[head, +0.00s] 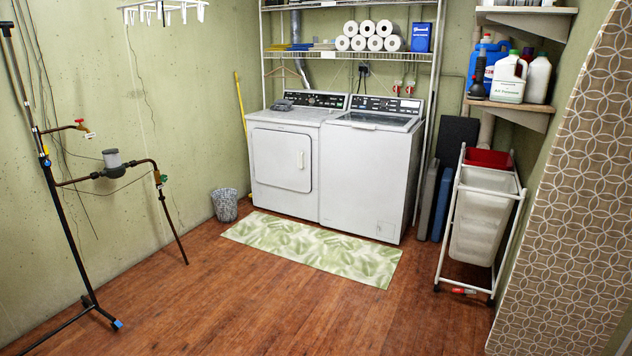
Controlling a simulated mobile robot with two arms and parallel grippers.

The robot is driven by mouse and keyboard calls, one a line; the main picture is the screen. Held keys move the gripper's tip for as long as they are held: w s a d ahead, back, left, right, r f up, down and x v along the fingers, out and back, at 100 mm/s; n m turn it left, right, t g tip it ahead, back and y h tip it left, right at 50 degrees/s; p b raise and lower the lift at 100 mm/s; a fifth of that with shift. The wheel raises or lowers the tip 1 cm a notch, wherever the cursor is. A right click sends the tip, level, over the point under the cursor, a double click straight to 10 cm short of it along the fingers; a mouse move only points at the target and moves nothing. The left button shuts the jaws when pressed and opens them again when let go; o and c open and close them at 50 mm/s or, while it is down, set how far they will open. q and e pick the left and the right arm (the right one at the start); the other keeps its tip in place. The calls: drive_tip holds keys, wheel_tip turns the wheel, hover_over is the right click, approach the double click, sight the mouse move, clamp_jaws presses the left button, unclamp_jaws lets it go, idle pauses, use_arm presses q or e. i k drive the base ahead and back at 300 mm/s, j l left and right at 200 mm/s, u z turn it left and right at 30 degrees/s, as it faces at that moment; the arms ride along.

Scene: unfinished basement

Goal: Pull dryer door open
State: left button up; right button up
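The white dryer (262,193) stands against the back wall, to the left of the white washer (362,180). Its front door (281,158) is a light rounded panel and looks closed. A small pale handle (300,160) sits near the right edge of the door. A dark control panel (312,99) runs along the dryer's top back. Neither of my grippers shows in the head view. The dryer is across the room from me, and its front is not blocked from sight.
A green leaf-patterned rug (315,246) lies before both machines. A wastebasket (225,204) stands left of the dryer. A black pole stand (62,200) and pipes are at left. A laundry cart (483,220) and patterned panel (575,190) are at right. The wooden floor (215,310) in front is clear.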

sight(283, 159)
drive_tip(key=i+u, duration=0.15)
drive_tip(key=i, duration=2.5)
